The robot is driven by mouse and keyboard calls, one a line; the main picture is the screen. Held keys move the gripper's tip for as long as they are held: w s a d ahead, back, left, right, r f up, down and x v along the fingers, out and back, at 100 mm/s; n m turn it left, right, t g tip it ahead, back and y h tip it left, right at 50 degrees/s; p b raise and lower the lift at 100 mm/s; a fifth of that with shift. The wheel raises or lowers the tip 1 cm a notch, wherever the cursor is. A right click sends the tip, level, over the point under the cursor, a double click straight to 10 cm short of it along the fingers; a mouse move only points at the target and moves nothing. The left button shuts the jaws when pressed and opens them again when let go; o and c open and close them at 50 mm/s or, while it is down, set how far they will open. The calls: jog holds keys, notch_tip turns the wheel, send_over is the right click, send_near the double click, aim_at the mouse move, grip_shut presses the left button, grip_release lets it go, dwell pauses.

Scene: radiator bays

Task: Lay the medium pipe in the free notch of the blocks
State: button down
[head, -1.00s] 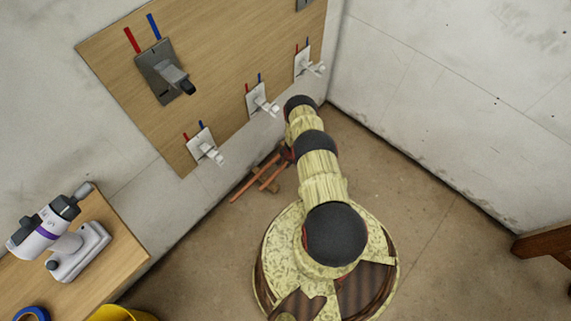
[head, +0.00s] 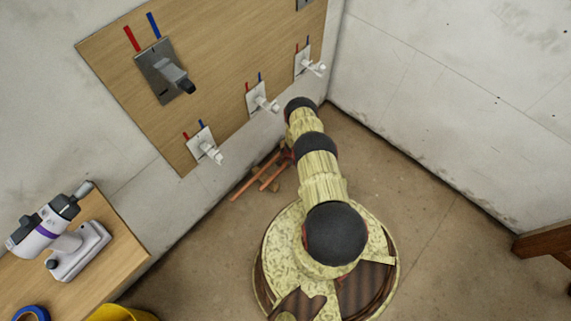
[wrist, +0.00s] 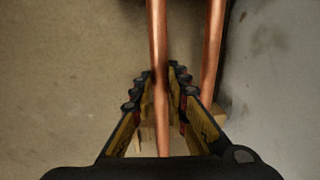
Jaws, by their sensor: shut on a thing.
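My gripper (wrist: 160,80) is shut on a copper pipe (wrist: 157,35), which runs lengthwise between the fingers in the wrist view. A second copper pipe (wrist: 213,45) lies to its right, roughly parallel and apart from it. Pale wooden block (wrist: 147,138) parts show below the pipes, partly hidden by the fingers. The notches cannot be made out. In the head view two copper pipes (head: 251,178) show low by the wall, left of my arm. My arm hides the gripper and most of the blocks there.
A wooden panel (head: 110,65) with white valves (head: 205,147) is on the wall above the pipes. A bench (head: 120,248) with a purple-banded tool (head: 55,235) stands at left. A brown wooden piece (head: 545,243) is at right. The floor between is open.

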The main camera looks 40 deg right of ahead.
jog(key=c, duration=1.7)
grip_release()
jog(key=shift+o, duration=0.2)
jog(key=shift+r, duration=0.1)
jog(key=shift+s+d+r, duration=0.1)
jog(key=shift+s+r, duration=0.05)
jog(key=shift+r, duration=0.95)
notch_tip(320, 180, up, 9)
jog(key=s, duration=0.2)
jog(key=shift+r, duration=0.2)
